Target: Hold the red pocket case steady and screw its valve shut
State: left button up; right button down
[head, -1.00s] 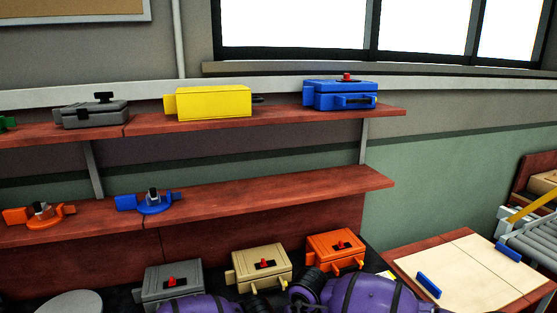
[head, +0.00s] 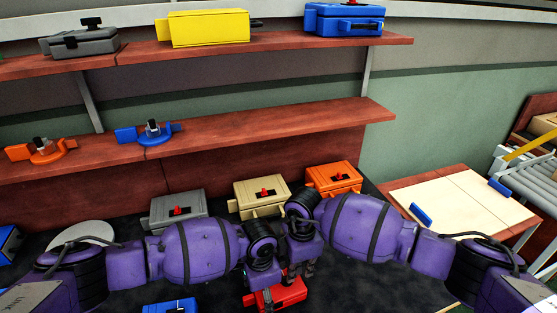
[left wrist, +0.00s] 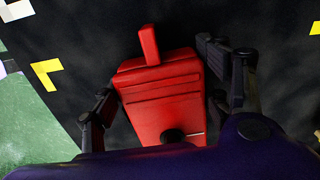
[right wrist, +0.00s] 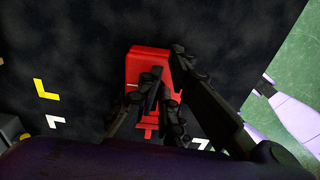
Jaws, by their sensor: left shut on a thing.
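The red pocket case (head: 285,294) lies on the dark worktop at the lower middle of the head view. It fills the middle of the left wrist view (left wrist: 163,85), with a tab at its far end and a round dark part (left wrist: 172,135) at its near end. My left gripper (head: 256,284) is shut on the case, one finger along each side. My right gripper (head: 299,272) is above the case with its fingers apart. In the right wrist view, the fingers cover the middle of the case (right wrist: 147,63), so the valve is hidden there.
Grey (head: 178,211), tan (head: 262,196) and orange (head: 334,179) cases stand along the back of the worktop. A blue case (head: 168,308) lies left of the red one. Shelves (head: 270,129) with more parts rise behind. A pale board (head: 465,200) is at right.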

jog(key=shift+w+a+r, duration=0.15)
jog(key=shift+w+a, duration=0.15)
jog(key=shift+w, duration=0.4)
jog(key=shift+w, duration=0.2)
jog(key=shift+w+d, duration=0.2)
jog(key=shift+d, duration=0.1)
jog(key=shift+r, duration=0.25)
jog(key=r, duration=0.5)
jog(key=shift+s+r, duration=0.2)
jog(key=shift+s, duration=0.05)
